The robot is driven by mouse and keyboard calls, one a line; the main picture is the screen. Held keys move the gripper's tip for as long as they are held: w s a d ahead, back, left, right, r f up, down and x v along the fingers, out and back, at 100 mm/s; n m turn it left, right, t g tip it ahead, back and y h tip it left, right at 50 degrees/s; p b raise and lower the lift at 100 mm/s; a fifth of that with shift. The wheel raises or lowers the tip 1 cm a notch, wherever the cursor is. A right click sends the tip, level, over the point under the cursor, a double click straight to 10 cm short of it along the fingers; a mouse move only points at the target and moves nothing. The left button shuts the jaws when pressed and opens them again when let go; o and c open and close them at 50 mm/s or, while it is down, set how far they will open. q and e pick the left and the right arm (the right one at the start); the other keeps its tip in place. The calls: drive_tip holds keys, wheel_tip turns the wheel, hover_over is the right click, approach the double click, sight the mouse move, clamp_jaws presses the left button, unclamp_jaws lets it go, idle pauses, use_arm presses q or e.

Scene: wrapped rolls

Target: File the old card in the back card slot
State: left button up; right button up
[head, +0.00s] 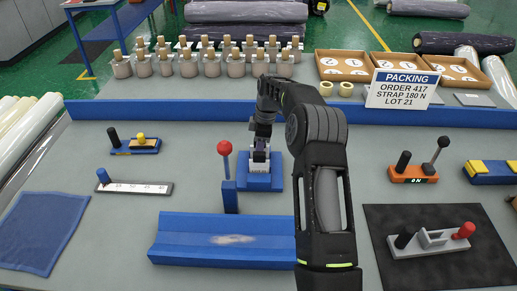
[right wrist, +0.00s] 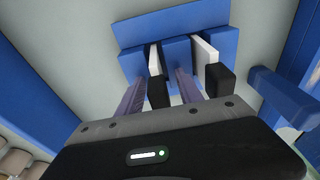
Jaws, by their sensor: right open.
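A blue card holder (head: 262,183) stands near the table's middle. It also shows in the right wrist view (right wrist: 185,14), with two white cards upright in separate gaps. The far card (right wrist: 154,58) and the near card (right wrist: 205,54) each have a black block at the end toward me. I cannot tell which is the old card. My right gripper (right wrist: 160,88) is open over the holder. Its fingers appear on either side of the far card's black block, with a gap visible. In the head view my wrist partly hides the holder. My left gripper is not in view.
A blue post with a red ball (head: 224,148) stands just left of the holder, and a blue trough (head: 190,238) lies in front. A low blue wall (head: 180,108) runs behind. A black mat (head: 395,225) with a grey fixture is at right. A blue cloth (head: 42,230) lies left.

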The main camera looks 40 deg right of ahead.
drive_tip(key=r, duration=0.2)
drive_tip(key=r+b, duration=0.1)
drive_tip(key=r, duration=0.2)
drive_tip(key=d+r, duration=0.1)
drive_tip(key=r, duration=0.1)
drive_tip(key=shift+s+r, duration=0.35)
idle(0.5)
